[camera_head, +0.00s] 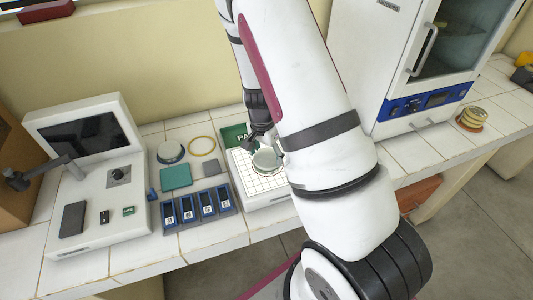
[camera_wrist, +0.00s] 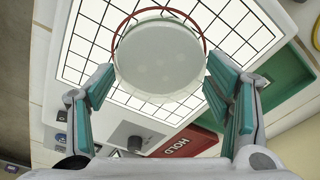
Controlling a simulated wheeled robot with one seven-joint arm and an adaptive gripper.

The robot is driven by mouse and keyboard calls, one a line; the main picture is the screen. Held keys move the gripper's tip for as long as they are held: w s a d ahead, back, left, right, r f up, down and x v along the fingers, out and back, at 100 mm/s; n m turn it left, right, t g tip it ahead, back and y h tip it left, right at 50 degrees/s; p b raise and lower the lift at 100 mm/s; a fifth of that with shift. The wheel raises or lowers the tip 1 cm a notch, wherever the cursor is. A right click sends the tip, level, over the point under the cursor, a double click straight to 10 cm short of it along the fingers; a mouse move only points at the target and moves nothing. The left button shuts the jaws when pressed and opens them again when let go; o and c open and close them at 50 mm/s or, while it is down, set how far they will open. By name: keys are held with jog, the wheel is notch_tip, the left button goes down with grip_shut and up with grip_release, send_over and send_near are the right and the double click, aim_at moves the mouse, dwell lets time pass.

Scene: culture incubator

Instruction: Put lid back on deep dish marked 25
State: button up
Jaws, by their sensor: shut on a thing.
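A pale, translucent round piece (camera_wrist: 160,58), which looks like a dish lid, is between my gripper's two teal-padded fingers (camera_wrist: 160,82) in the wrist view. My gripper is shut on it at its sides. A red ring (camera_wrist: 163,9) shows behind its far edge; I cannot tell whether this is a dish rim or a mark on the plate. In the head view my gripper (camera_head: 266,146) is over the white gridded plate (camera_head: 250,184), with the round clear piece (camera_head: 267,161) below it. No number 25 is readable, and any dish under the piece is hidden.
Left of the plate are another round dish (camera_head: 170,152), a yellow ring (camera_head: 203,145), a teal pad (camera_head: 176,178) and a blue-slotted rack (camera_head: 196,207). A screen device (camera_head: 92,150) stands further left. The incubator (camera_head: 410,60) and stacked yellow dishes (camera_head: 472,118) are at right.

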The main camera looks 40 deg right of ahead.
jog(key=o, duration=1.3)
jog(key=shift+o, duration=0.5)
jog(key=shift+r+p, duration=1.1)
jog(key=shift+r, duration=2.4)
grip_shut()
jog(key=shift+f, duration=0.25)
